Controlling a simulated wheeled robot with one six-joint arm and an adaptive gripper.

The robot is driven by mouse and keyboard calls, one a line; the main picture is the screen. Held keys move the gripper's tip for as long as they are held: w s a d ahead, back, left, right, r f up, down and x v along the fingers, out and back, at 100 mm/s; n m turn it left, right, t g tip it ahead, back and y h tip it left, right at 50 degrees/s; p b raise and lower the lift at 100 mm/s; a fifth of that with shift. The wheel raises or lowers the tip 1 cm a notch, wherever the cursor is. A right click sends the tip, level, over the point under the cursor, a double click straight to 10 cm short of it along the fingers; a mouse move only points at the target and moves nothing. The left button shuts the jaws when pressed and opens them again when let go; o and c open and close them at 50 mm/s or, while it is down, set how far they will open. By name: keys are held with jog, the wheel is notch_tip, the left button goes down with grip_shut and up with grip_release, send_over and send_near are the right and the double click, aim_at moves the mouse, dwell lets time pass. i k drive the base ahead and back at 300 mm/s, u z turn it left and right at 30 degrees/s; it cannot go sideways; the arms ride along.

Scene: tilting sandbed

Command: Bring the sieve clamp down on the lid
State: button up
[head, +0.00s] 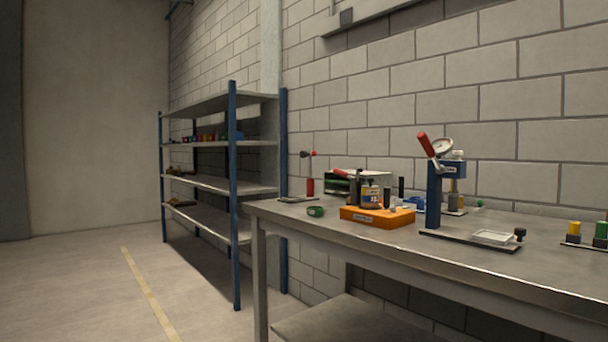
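An orange block (378,216) with a small label stands on the workbench. On it is a jar-like container (370,194) with a yellow and white label, with dark parts beside it. A dark lever with a reddish end (341,173) slopes up to the left from the top of this group. It may be the sieve clamp, but I cannot tell for sure. The lid is too small to make out, and so is whether the lever touches it. My gripper and arm are not in view.
The metal workbench (480,275) runs along the block wall. A blue press (434,196) with a red handle and gauge stands right of the orange block. Blue-framed shelves (232,190) stand further left. The floor at left is clear.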

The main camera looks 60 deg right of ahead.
aim_at(336, 170)
jog(key=z, duration=0.35)
jog(key=i, duration=0.9)
jog(key=z, duration=0.75)
